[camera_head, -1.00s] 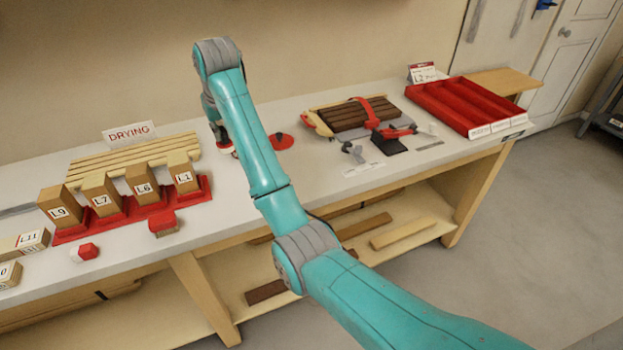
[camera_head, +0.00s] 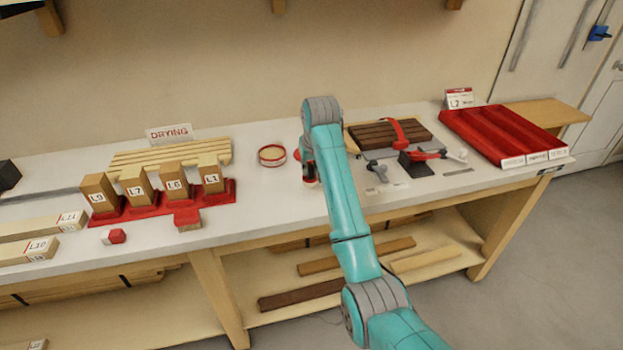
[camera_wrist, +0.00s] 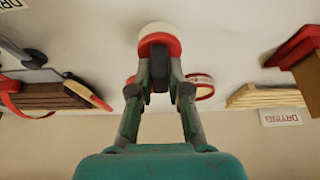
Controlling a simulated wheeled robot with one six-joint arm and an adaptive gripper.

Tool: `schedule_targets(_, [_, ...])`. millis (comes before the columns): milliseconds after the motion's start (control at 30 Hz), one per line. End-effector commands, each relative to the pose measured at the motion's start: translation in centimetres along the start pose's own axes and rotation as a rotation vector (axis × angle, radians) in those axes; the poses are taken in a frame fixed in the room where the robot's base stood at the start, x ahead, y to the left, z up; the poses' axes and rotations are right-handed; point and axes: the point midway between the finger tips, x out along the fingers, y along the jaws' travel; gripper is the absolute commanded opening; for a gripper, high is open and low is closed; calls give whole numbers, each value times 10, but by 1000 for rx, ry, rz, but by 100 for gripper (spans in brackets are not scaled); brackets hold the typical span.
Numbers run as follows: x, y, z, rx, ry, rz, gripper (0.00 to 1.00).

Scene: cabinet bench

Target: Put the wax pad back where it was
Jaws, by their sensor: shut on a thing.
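The wax pad (camera_wrist: 158,42), a rounded piece with a white end and a red band, is between the fingertips of my gripper (camera_wrist: 159,72) in the wrist view. My gripper is shut on it. In the head view my gripper (camera_head: 309,174) is low over the bench, right of a round open tin (camera_head: 272,156) with a red and white rim. The tin also shows partly behind the fingers in the wrist view (camera_wrist: 204,88). My arm and gripper hide the spot right of the tin, and whether the pad touches the bench cannot be told.
Labelled wooden blocks stand on a red rack (camera_head: 140,211) at left, before the DRYING sign (camera_head: 169,133). A small red and white piece (camera_head: 114,237) lies near the front edge. Clamped brown slats (camera_head: 376,135) and a red tray (camera_head: 500,131) are at right.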

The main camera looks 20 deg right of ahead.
Motion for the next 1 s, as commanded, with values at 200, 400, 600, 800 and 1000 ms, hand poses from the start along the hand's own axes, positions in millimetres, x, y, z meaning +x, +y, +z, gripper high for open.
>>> schedule_targets(200, [21,0,9,0,-2,0,0])
schedule_targets(400, [36,0,15,0,0,0,0])
schedule_targets(600, [36,0,15,0,0,0,0])
schedule_targets(800, [38,0,16,0,1,0,39])
schedule_targets(1000, [38,0,16,0,0,0,42])
